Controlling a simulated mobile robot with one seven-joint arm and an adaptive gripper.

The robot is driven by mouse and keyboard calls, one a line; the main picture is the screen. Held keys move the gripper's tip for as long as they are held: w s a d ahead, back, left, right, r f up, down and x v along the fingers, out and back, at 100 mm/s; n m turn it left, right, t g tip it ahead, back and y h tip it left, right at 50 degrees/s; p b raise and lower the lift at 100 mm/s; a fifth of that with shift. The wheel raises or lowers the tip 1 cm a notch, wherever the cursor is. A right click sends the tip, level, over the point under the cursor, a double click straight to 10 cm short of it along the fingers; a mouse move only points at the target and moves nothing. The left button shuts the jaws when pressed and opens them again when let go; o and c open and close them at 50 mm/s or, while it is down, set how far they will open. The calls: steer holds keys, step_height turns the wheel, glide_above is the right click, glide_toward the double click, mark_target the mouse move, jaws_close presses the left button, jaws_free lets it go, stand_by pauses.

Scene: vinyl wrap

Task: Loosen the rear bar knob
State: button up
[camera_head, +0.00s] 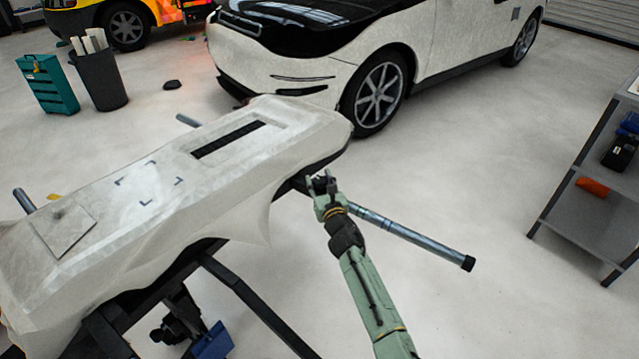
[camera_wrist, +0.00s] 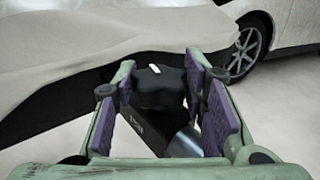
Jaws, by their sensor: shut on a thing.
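The black lobed rear bar knob (camera_wrist: 158,88) has a small pale mark on top. It sits between the purple pads of my gripper (camera_wrist: 163,84) in the wrist view, and my gripper is shut on it. In the head view my green gripper (camera_head: 322,184) is at the right edge of the covered panel, and it mostly hides the knob. The metal rear bar (camera_head: 405,231) runs out to the lower right from beside my gripper and ends in a black cap. Part of the bar (camera_wrist: 186,140) shows below the knob in the wrist view.
A panel under pale wrap (camera_head: 225,190) lies on a dark stand (camera_head: 245,300), its loose edge hanging close to my gripper. A white car (camera_head: 330,60) stands behind. A grey shelf (camera_head: 590,215) is at the right. The floor between bar and shelf is clear.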

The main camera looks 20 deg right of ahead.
steer(key=shift+d+n+y+b, duration=0.1)
steer(key=shift+n+y+b, duration=0.4)
steer(key=shift+n+y, duration=0.85)
steer(key=shift+y, duration=0.75)
steer(key=shift+r, duration=0.1)
steer(key=o, duration=1.2)
steer(key=s, duration=0.4)
steer(key=s+d, duration=0.1)
steer(key=s, duration=0.6)
steer(key=shift+s+d, duration=0.4)
